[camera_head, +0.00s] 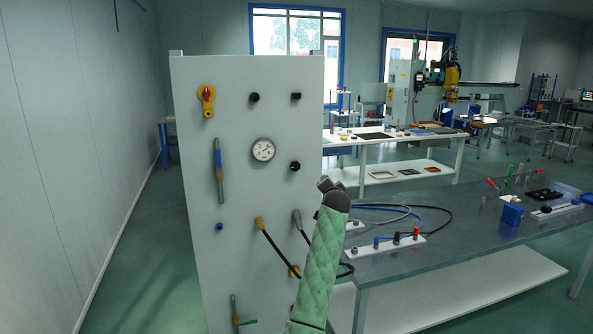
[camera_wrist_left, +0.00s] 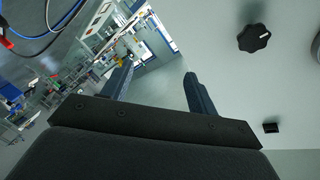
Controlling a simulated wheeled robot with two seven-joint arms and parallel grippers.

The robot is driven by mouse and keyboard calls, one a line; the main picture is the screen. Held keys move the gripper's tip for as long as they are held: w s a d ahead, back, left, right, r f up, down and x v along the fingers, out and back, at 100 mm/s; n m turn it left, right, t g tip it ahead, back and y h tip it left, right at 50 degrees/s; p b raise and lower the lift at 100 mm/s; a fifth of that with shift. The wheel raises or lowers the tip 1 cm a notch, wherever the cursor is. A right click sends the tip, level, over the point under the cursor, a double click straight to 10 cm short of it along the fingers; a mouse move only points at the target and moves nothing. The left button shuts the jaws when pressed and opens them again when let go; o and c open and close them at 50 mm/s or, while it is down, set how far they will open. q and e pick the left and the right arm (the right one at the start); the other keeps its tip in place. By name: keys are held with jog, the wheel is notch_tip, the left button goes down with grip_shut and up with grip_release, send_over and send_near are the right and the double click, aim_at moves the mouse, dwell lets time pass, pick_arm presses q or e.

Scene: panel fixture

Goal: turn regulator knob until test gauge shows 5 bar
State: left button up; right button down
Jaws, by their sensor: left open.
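The regulator knob (camera_head: 295,166) is a black lobed knob on the white panel, right of and slightly below the gauge. In the left wrist view the knob (camera_wrist_left: 254,38) is at upper right, with a white mark on its face. The round white test gauge (camera_head: 263,150) is too small to read; only its dark edge (camera_wrist_left: 316,47) shows in the left wrist view. My left gripper (camera_head: 328,185) is by the panel's right edge, right of and below the knob. Its fingers (camera_wrist_left: 158,78) are open and empty, apart from the knob. My right gripper is not in view.
The panel (camera_head: 190,270) also carries a red-yellow switch (camera_head: 206,98), a blue-grey handle (camera_head: 219,170), black fittings (camera_head: 254,97) and hoses (camera_head: 271,245). A grey bench (camera_head: 450,245) with cables and tools stands to the right, close to my arm. Floor is free left of the panel.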

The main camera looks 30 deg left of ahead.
aim_at(296, 167)
pick_arm(q)
jog(key=s+a+r+m+g+y, duration=0.3)
jog(key=s+a+r+m+y, duration=0.25)
jog(key=a+m, duration=0.4)
jog(key=w+a+m+p, duration=0.3)
jog(key=w+m, duration=0.1)
jog(key=shift+a+f, duration=0.25)
jog(key=shift+a, duration=0.1)
jog(key=shift+w+a+f, duration=0.15)
jog(key=shift+w+a, duration=0.05)
jog(key=shift+a, duration=0.1)
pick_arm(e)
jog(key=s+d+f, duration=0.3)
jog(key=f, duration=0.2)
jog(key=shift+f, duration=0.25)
pick_arm(q)
jog(key=c, duration=1)
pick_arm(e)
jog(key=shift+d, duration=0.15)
